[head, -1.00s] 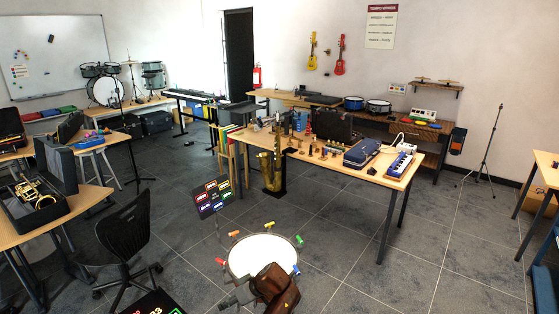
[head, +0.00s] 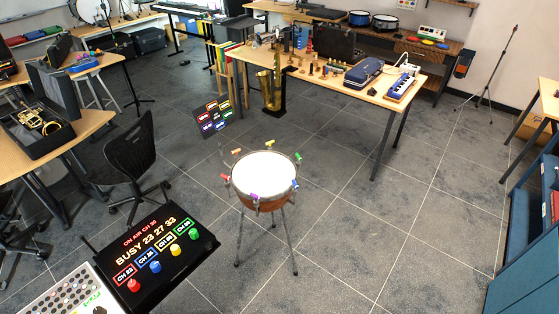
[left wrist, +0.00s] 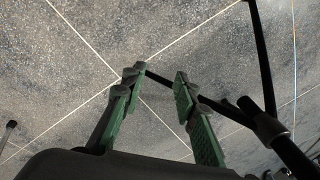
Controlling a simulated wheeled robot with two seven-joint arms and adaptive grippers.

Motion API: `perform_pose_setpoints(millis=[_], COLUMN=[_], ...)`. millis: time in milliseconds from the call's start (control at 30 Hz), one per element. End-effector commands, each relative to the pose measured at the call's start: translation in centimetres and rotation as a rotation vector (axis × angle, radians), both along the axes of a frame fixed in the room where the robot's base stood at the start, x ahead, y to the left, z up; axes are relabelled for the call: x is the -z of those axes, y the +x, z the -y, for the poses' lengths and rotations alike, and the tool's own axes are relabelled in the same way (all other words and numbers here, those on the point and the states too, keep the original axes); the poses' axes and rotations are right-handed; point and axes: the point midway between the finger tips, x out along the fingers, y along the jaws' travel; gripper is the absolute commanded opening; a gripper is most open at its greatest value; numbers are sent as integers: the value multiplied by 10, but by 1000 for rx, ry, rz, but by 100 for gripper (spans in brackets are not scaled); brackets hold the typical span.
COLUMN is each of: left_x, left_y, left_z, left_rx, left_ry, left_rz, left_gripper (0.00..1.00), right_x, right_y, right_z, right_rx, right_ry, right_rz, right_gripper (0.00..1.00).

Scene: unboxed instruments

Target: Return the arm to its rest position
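My left gripper (left wrist: 158,77) shows in the left wrist view. Neither my left nor my right gripper shows in the head view. No wrist view of the right arm is given, so the right gripper is hidden. In the head view a drum with a white head (head: 265,173) and a copper-brown bowl stands upright on a thin-legged stand, with coloured pegs around its rim.
Dark rods (left wrist: 262,115) cross the right of the left wrist view. In the head view, a black console (head: 150,255) lies at the lower left, beside a swivel chair (head: 127,160). A blue cabinet (head: 520,265) stands at the right. Floor right of the drum is clear.

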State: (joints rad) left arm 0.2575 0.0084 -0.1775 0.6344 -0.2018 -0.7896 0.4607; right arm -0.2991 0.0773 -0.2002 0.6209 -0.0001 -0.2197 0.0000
Motion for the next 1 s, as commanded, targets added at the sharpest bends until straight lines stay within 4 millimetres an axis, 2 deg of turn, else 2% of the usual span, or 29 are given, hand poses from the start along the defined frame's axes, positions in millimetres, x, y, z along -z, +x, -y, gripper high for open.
perform_pose_setpoints(millis=[33, 167, 200, 400, 500, 600, 700, 1000], left_x=[14, 43, 49, 64, 63, 61, 60, 60], left_y=[-40, -130, -159, -294, -344, -376, -392, -396], left_z=[-6, -16, -19, -31, -35, -39, -41, -41], left_rx=[17, 70, 86, 151, 174, 190, 198, 200], left_ry=[-18, -67, -80, -129, -139, -144, -146, -146], left_rz=[-18, -37, -40, -47, -44, -41, -39, -40], left_gripper=[28, 28, 28, 28, 28, 28, 28, 28], right_x=[-5, -11, -12, -21, -24, -25, -26, -25], right_y=[2, 4, 4, 7, 8, 8, 8, 8], right_z=[1, 2, 2, 4, 4, 4, 4, 4], right_rx=[0, -1, -1, -1, -1, -1, -1, -1], right_ry=[-1, -2, -2, -5, -4, -4, -4, -4], right_rz=[3, 6, 7, 12, 14, 14, 14, 13], right_gripper=[40, 40, 40, 40, 40, 40, 40, 40])
